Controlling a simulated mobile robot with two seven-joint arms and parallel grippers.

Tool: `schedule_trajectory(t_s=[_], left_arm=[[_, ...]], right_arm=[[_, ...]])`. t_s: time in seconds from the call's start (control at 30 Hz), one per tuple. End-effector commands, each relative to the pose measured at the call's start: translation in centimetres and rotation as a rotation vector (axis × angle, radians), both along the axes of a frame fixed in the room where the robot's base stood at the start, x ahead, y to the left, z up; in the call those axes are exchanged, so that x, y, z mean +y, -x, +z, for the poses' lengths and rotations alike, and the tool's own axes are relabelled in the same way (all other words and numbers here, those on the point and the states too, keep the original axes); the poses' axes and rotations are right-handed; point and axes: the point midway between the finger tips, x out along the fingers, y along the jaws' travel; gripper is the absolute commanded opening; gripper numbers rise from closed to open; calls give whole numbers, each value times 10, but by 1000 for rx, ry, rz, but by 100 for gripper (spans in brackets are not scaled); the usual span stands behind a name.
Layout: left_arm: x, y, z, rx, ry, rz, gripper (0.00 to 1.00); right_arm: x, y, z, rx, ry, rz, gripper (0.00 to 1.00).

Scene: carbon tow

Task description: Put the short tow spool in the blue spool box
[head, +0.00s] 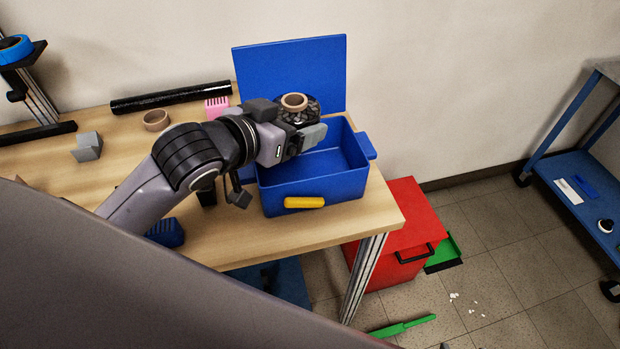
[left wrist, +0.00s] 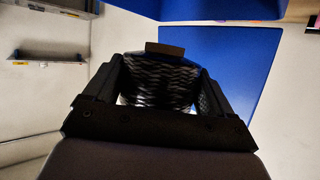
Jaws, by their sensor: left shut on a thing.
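The short tow spool (head: 313,107), dark woven tow on a tan cardboard core, is held in my left gripper (head: 307,124). In the left wrist view the spool (left wrist: 162,82) sits between the two fingers of the gripper (left wrist: 160,95). The blue spool box (head: 318,190) stands on the table with its lid open at the back and a yellow latch on its front. The spool is above the back part of the box. My forearm and gripper hide the box's left part. My right gripper is not in view.
The wooden table (head: 235,232) also bears a black roll (head: 171,97), a tan ring (head: 156,120), a grey block (head: 87,147), a pink comb-like item (head: 216,107) and a blue brush-like item (head: 166,232). A red bin (head: 405,215) stands on the floor beside the table.

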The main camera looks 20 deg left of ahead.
Motion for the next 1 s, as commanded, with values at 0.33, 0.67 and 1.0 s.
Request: schedule_trajectory(t_s=[0.33,0.67,1.0], left_arm=[[8,-17,60,-10,-7,-182,46],[24,-11,113,-6,-3,-270,46],[28,-6,96,6,3,-286,46]], right_arm=[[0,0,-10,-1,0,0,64],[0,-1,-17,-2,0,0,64],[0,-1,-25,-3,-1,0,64]])
